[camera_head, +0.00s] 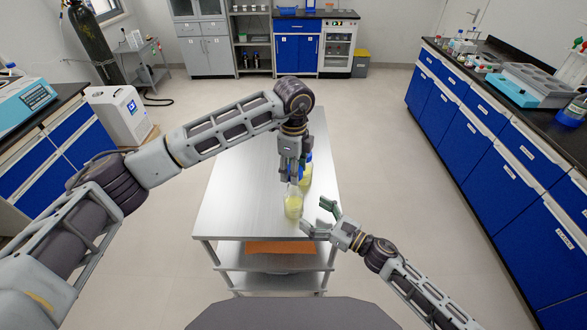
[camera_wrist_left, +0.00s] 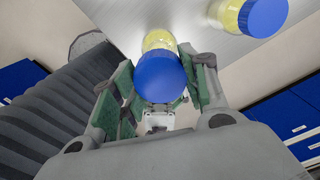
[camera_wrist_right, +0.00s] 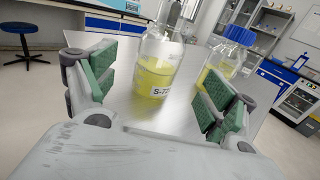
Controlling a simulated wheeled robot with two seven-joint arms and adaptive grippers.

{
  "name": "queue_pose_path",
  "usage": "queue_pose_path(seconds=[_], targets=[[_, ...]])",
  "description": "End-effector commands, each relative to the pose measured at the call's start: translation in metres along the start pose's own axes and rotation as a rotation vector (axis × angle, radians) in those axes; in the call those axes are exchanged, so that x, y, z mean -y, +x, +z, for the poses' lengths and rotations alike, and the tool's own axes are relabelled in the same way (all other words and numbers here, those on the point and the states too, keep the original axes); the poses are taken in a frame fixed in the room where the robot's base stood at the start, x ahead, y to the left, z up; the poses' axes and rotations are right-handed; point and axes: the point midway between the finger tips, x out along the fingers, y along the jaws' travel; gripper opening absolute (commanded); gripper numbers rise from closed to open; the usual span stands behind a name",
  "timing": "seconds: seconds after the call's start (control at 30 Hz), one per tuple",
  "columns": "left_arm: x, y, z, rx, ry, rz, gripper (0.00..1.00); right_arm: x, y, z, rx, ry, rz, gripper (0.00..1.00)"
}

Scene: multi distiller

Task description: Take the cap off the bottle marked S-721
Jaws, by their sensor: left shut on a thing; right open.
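A clear bottle (camera_head: 293,206) with yellow liquid stands upright near the table's front edge. In the right wrist view the bottle (camera_wrist_right: 155,82) has a label whose visible part reads "S-72"; the rest is unclear. My left gripper (camera_head: 292,179) comes down from above and is shut on its blue cap. In the left wrist view the blue cap (camera_wrist_left: 160,76) sits between the fingers, above the yellow liquid. My right gripper (camera_head: 318,218) is open, low at the bottle's right front. In the right wrist view the bottle stands ahead between the spread fingers, apart from them.
A second bottle with a blue cap (camera_wrist_right: 240,36) stands close behind; its yellow liquid shows in the head view (camera_head: 306,180). The steel table (camera_head: 250,190) is otherwise clear. An orange-brown item (camera_head: 275,247) lies on the shelf below. Blue-fronted benches flank the room.

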Motion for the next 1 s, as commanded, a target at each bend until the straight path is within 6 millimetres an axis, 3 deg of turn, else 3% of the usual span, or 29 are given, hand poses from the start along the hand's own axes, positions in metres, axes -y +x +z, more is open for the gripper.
queue_pose_path(seconds=[0.4,1.0], targets=[[0.0,0.0,0.0,0.0,0.0,0.0,0.16,0.0,-0.029,0.0,0.0,0.001,0.0,0.85],[0.0,0.0,0.0,0.0,0.0,0.0,0.16,0.001,-0.032,0.001,0.001,0.008,-0.006,0.85]])
